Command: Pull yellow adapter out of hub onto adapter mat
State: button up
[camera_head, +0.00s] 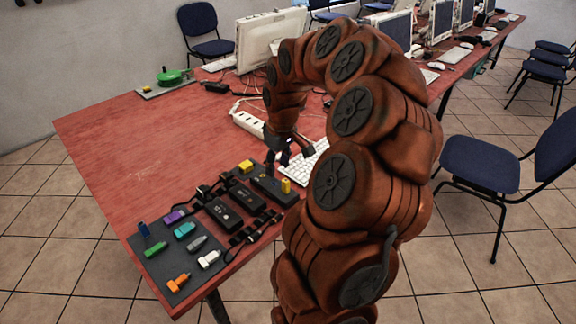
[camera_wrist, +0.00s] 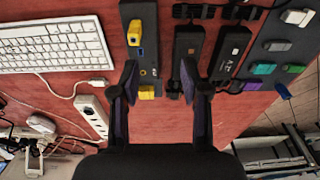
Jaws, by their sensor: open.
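The dark hub (camera_head: 268,187) lies near the table's right edge and also shows in the wrist view (camera_wrist: 146,58). One yellow adapter (camera_head: 286,185) stands up from its near end, beside a blue port in the wrist view (camera_wrist: 135,32). A second yellow piece (camera_head: 246,166) sits at the hub's far end and shows in the wrist view (camera_wrist: 146,92). My gripper (camera_head: 288,157) is open and empty above the hub area; its fingers (camera_wrist: 160,75) appear on either side of the hub's far part. The dark adapter mat (camera_head: 160,268) lies to the left with several coloured adapters.
A white keyboard (camera_head: 305,168) is right of the hub. A white power strip (camera_head: 248,123) lies behind. The red table (camera_head: 130,150) is clear at left.

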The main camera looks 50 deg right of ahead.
aim_at(286, 180)
jog(key=d, duration=0.1)
jog(key=d+f, duration=0.1)
jog(key=d, duration=0.1)
jog(key=shift+s+d+f, duration=0.2)
jog(key=shift+d+f, duration=0.15)
jog(key=shift+f, duration=0.05)
jog(key=shift+w+f+p, duration=0.25)
jog(key=shift+f+p, duration=0.1)
jog(key=shift+f, duration=1.55)
jog(key=shift+w+f+p, duration=0.2)
jog(key=shift+f+p, duration=0.1)
jog(key=shift+f, duration=1.55)
grip_shut()
